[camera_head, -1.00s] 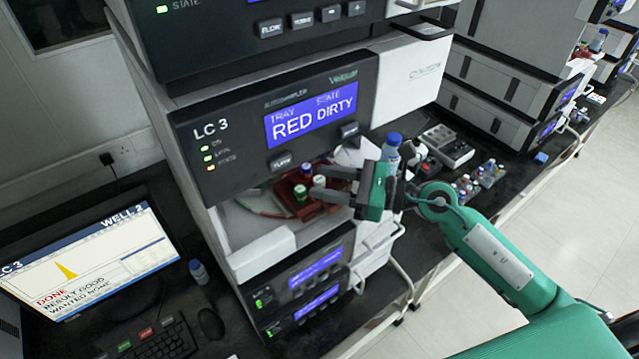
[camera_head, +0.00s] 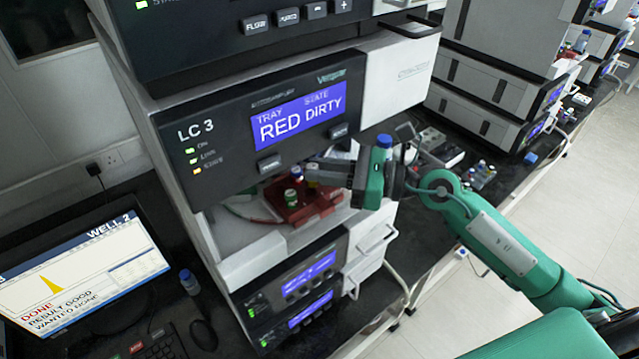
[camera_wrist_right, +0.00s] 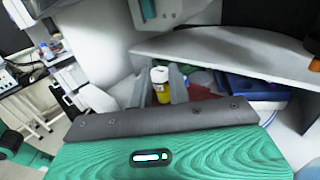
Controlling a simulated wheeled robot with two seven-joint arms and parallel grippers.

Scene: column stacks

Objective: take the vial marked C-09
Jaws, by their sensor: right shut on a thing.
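My right gripper (camera_head: 318,176) is at the mouth of the LC 3 autosampler, just above the red tray (camera_head: 318,206). In the right wrist view, its grey fingers (camera_wrist_right: 160,88) are shut on a vial (camera_wrist_right: 160,80) with a white cap and a yellow body. Its marking is too small to read. A green-capped vial (camera_head: 291,198) and a blue-capped vial (camera_head: 297,174) stand in the tray, to the left of the gripper. No C-09 mark is legible on any vial. My left gripper is not in view.
The autosampler front (camera_head: 255,130) reads tray RED, state DIRTY, and overhangs the tray opening. A blue-capped bottle (camera_head: 384,143) stands behind my right gripper. A monitor (camera_head: 75,275) stands at lower left. More instruments and small bottles (camera_head: 480,175) line the bench to the right.

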